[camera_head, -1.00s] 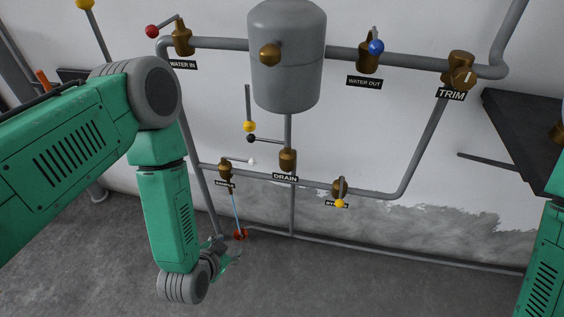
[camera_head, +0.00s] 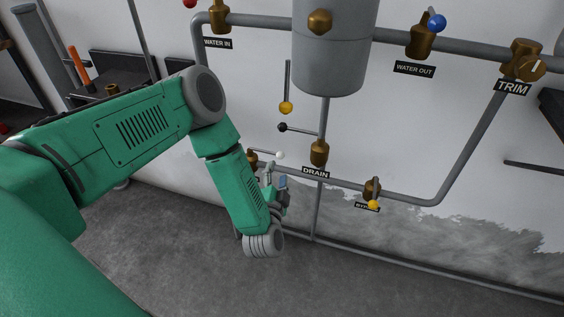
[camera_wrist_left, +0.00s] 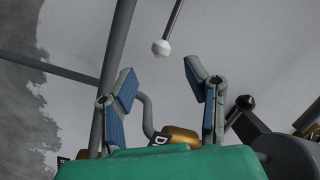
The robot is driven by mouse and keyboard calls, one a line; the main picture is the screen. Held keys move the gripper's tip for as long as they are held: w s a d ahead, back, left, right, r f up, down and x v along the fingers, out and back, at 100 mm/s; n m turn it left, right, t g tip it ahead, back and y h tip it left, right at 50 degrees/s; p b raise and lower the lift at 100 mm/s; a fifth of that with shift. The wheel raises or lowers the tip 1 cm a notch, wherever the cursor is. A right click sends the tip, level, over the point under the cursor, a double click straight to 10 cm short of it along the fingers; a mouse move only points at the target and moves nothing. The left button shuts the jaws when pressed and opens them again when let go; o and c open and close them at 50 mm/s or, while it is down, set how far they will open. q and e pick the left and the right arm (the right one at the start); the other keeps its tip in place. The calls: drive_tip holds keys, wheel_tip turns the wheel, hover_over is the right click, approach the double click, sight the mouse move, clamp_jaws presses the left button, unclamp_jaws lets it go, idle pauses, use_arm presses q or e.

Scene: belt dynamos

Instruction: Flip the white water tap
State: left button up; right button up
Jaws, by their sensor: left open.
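The white water tap is a lever with a white ball knob (camera_head: 280,155), low on the pipework left of the DRAIN valve. Its brass valve body (camera_head: 252,160) is partly hidden behind my left arm. My left gripper (camera_head: 276,181) is just below the knob in the head view. In the left wrist view, the white knob (camera_wrist_left: 161,47) hangs at the end of its grey rod. There, my left gripper (camera_wrist_left: 160,68) is open, with the knob showing between and slightly above its fingertips; nothing is held. My right gripper is not in view.
A black-knobbed lever (camera_head: 282,127) and a yellow-knobbed lever (camera_head: 286,107) are close above. The brass DRAIN valve (camera_head: 319,152) is to the right, and a lower yellow-knobbed valve (camera_head: 372,190) is farther right. A grey tank (camera_head: 335,60) hangs above. The floor is clear.

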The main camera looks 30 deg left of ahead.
sight(281, 154)
use_arm(q)
drive_tip(key=shift+b+x, duration=1)
drive_tip(key=shift+x, duration=2.9)
drive_tip(key=shift+c, duration=0.5)
clamp_jaws()
drive_tip(key=shift+d+f, duration=0.1)
